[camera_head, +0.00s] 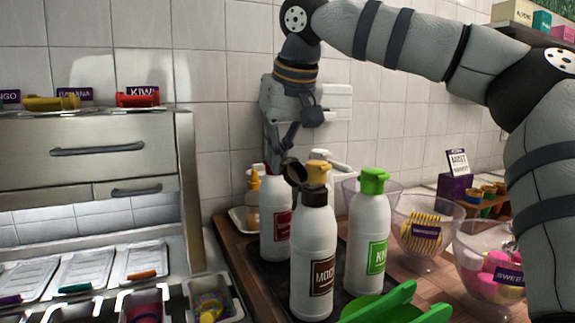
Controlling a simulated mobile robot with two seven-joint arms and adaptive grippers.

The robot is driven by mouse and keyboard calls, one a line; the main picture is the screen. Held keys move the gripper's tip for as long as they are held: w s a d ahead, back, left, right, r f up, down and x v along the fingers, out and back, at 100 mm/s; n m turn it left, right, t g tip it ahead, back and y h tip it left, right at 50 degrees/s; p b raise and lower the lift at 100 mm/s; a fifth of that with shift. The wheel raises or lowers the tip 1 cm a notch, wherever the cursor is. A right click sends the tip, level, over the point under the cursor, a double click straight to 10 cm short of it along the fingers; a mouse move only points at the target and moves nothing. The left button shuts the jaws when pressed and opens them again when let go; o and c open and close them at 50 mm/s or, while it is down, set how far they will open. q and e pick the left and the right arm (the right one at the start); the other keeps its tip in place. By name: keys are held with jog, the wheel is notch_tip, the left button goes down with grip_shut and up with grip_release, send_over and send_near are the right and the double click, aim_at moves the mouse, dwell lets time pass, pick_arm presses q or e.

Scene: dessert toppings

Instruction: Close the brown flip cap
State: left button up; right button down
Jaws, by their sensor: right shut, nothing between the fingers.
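The white mocha bottle (312,255) stands upright on a dark tray, with a brown label. Its brown flip cap (294,172) is open, the lid tilted up to the left of the neck. My right gripper (278,155) reaches down from above, just behind and above the open lid. Its fingers are shut with nothing between them, and the tips are partly hidden behind the lid and bottles. I cannot tell whether they touch the lid. My left gripper is not in view.
A green-capped bottle (370,235) stands close on the right, and a red-labelled bottle (274,218) stands behind left. A green tool (395,304) lies in front. Glass bowls (425,262) stand to the right. A metal topping cabinet (95,155) fills the left.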

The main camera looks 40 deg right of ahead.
aim_at(288, 159)
jog(key=shift+s+d+r, duration=0.1)
jog(key=shift+s+r, duration=0.15)
jog(key=shift+s, duration=0.3)
jog(key=shift+s+r, duration=0.25)
jog(key=shift+s, duration=0.3)
notch_tip(288, 159, up, 8)
jog(key=shift+r, duration=0.1)
